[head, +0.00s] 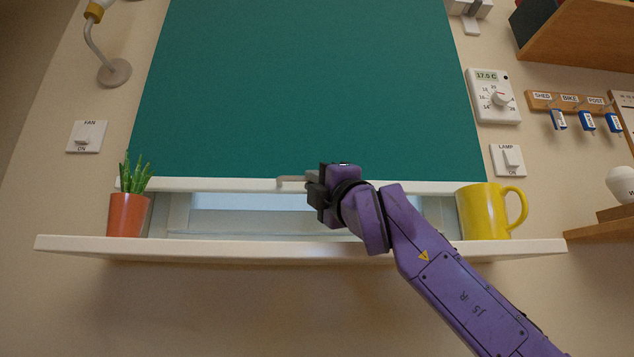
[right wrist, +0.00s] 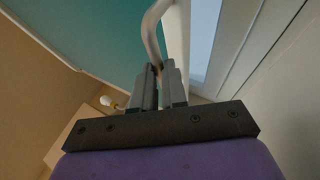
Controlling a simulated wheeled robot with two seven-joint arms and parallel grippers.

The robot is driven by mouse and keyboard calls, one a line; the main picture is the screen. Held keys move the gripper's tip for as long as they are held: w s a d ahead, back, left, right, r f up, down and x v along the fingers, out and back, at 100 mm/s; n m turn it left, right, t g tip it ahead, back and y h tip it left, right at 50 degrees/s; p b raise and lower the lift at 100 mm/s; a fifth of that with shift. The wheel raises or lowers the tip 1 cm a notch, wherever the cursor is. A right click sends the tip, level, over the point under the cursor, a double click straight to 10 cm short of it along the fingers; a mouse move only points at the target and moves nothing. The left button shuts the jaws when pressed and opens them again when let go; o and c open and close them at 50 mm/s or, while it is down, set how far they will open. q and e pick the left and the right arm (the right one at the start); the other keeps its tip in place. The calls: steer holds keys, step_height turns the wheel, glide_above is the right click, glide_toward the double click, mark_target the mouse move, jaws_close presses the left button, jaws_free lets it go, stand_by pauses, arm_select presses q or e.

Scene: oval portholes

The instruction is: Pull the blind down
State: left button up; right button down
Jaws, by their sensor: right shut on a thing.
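The teal blind (head: 310,90) hangs over most of the window in the head view, with its white bottom bar (head: 230,185) a little above the sill. A strip of pale window shows below the bar. A light curved handle (head: 291,181) sits at the middle of the bar. My right gripper (head: 312,187) is at this handle. In the right wrist view the fingers (right wrist: 160,88) are closed on the handle (right wrist: 152,35), with the blind (right wrist: 100,35) to the left. My left gripper is not in view.
The white sill (head: 300,248) runs below the window. A potted plant (head: 128,210) stands at its left end and a yellow mug (head: 484,212) at its right end, beside my forearm. Wall switches, a thermostat (head: 494,97) and key hooks (head: 570,102) flank the window.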

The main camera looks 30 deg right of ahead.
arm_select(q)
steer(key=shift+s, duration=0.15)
arm_select(e)
steer(key=shift+f, duration=0.2)
steer(key=c, duration=1.2)
jaws_free()
steer(key=shift+w+a, duration=0.1)
steer(key=shift+w, duration=0.05)
steer(key=shift+o, duration=0.2)
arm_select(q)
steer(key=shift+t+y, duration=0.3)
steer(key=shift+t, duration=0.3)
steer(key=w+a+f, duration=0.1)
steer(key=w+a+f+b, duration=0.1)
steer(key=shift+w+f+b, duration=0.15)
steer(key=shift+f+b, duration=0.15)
arm_select(e)
steer(key=v, duration=1)
steer(key=shift+s, duration=0.3)
